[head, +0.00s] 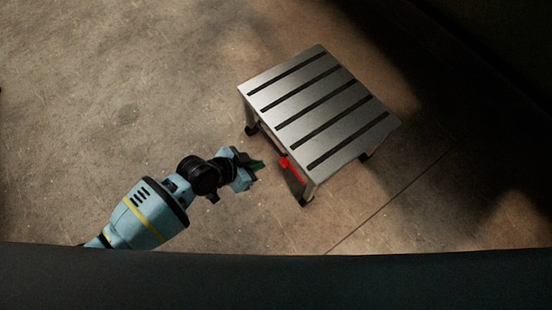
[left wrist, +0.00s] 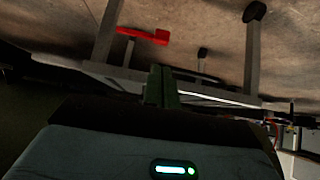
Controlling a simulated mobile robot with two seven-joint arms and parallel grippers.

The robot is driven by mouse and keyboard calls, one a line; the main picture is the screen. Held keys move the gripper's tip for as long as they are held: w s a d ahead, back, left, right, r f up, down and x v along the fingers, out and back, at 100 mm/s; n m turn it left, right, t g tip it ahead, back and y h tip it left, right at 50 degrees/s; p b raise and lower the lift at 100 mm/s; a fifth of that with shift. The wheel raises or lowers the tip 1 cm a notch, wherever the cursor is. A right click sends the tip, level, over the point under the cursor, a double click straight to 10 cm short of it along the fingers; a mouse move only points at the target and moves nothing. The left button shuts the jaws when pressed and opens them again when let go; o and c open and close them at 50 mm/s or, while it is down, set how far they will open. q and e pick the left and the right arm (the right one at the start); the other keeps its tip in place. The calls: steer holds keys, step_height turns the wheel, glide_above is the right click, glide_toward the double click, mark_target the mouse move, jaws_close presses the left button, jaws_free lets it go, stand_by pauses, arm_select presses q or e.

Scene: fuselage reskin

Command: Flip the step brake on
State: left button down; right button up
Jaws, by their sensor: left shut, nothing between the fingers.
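The metal step (head: 320,105) stands on the floor right of centre in the head view, with dark grip strips across its top. Its red brake lever (head: 290,167) shows at the near left side, below the top. The red lever also shows in the left wrist view (left wrist: 146,36), beside a leg of the step. My left gripper (head: 258,165) is just left of the red lever, low by the step's side. Its fingers (left wrist: 161,85) are shut and empty, apart from the lever in the left wrist view. My right gripper is not in view.
The step's legs (head: 307,192) reach the floor close to my left gripper. The concrete floor (head: 120,110) is clear to the left of the step. A dark edge crosses the bottom of the head view.

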arm_select(q)
steer(key=b, duration=0.5)
glide_toward(285, 161)
steer(key=x, duration=0.5)
steer(key=shift+w+f, duration=0.1)
steer(key=shift+w+d+f, duration=0.1)
steer(key=shift+d+f, duration=0.05)
steer(key=shift+d, duration=0.1)
